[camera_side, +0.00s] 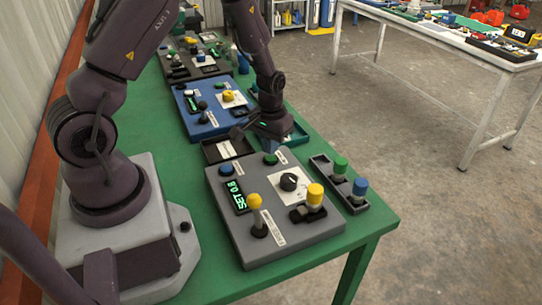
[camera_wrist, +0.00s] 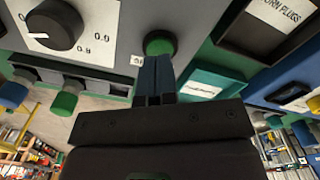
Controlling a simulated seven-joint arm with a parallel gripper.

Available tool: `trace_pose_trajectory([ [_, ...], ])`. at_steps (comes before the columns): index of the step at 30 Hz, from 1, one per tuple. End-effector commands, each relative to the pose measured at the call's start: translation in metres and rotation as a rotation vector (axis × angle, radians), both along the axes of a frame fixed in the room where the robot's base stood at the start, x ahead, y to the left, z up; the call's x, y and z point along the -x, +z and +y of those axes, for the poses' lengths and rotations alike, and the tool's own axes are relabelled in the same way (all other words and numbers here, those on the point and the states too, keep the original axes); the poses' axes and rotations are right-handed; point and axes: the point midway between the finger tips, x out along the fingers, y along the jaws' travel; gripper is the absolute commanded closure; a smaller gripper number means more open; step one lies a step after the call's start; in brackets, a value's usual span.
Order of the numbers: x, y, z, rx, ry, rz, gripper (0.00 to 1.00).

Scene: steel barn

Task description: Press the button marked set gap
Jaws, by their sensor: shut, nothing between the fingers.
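A grey control panel (camera_side: 222,215) lies on the green table, with a lit display (camera_side: 237,196) reading SET 0.8. A green button (camera_side: 270,159) and a blue button (camera_side: 226,170) sit along its far edge. The green button also shows in the wrist view (camera_wrist: 160,43), with a white label beside it mostly hidden by my fingers; I cannot read it. My gripper (camera_side: 268,143) is shut and empty, its fingertips just over the green button. In the wrist view my fingertips (camera_wrist: 157,60) overlap the button's lower edge; I cannot tell whether they touch.
The panel also carries a black dial (camera_side: 289,182), a yellow-topped lever (camera_side: 256,218) and a yellow knob (camera_side: 315,195). A dark tray (camera_wrist: 228,42) labelled with PLUGS and a teal tray (camera_wrist: 205,80) lie close by. A blue panel (camera_side: 196,129) stands beyond.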

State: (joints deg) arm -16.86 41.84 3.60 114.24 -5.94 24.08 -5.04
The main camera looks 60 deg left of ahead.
Motion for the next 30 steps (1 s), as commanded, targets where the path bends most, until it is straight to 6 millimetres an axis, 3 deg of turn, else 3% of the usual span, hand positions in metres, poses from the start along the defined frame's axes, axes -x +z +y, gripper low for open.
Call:
trace_pose_trajectory([
  [19,0.0,0.052,0.0,0.0,0.0,-0.001,1.0],
  [30,0.0,0.056,0.0,-0.001,0.0,0.0,1.0],
])
